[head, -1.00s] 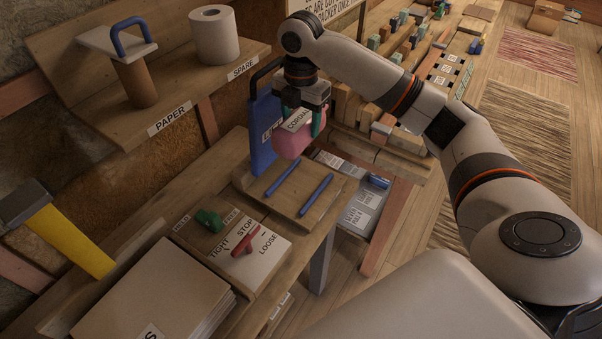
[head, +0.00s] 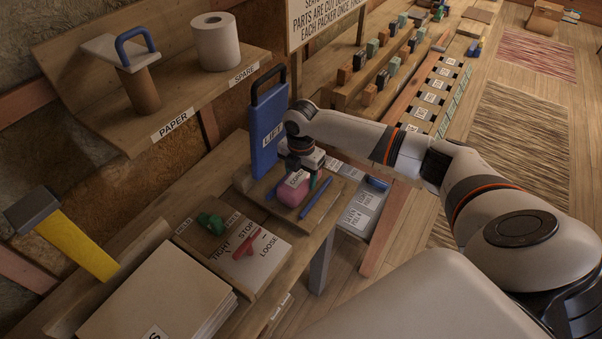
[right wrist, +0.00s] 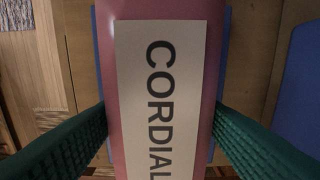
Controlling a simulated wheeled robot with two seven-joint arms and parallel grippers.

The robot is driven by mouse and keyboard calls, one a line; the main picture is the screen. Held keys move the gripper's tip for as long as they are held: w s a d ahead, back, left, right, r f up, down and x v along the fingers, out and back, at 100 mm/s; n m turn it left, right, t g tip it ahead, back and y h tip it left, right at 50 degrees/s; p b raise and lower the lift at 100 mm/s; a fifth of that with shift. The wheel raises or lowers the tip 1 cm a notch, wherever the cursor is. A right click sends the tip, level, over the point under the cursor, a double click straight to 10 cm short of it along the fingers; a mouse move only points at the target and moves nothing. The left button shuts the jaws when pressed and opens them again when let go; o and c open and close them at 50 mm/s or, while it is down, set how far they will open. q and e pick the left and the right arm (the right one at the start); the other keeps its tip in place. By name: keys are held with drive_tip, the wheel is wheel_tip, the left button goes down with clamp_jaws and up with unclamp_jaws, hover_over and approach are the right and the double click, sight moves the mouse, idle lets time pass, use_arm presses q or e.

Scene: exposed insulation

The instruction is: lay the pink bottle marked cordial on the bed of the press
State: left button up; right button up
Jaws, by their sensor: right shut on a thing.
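The pink bottle (head: 291,193) with a white label lies between the blue rails (head: 316,196) on the wooden bed of the press (head: 280,215), or just above it; contact is hard to tell. Its label reads CORDIAL in the right wrist view (right wrist: 160,90). My right gripper (head: 300,177) is shut on the bottle from above, with green fingers on both sides in the right wrist view. The blue lid (head: 267,125), marked LI and partly hidden, stands upright behind the bed. My left gripper is not in view.
In front of the bed is a board with a green knob (head: 211,223) and a red lever (head: 248,242) marked TIGHT, STOP, LOOSE. A paper shelf (head: 160,100) hangs behind.

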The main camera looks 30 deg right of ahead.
sight(301, 183)
drive_tip(key=shift+f, duration=0.15)
drive_tip(key=o, duration=0.9)
drive_tip(key=shift+o, duration=0.2)
wheel_tip(301, 183, up, 12)
drive_tip(key=b, duration=0.1)
drive_tip(key=shift+r, duration=0.2)
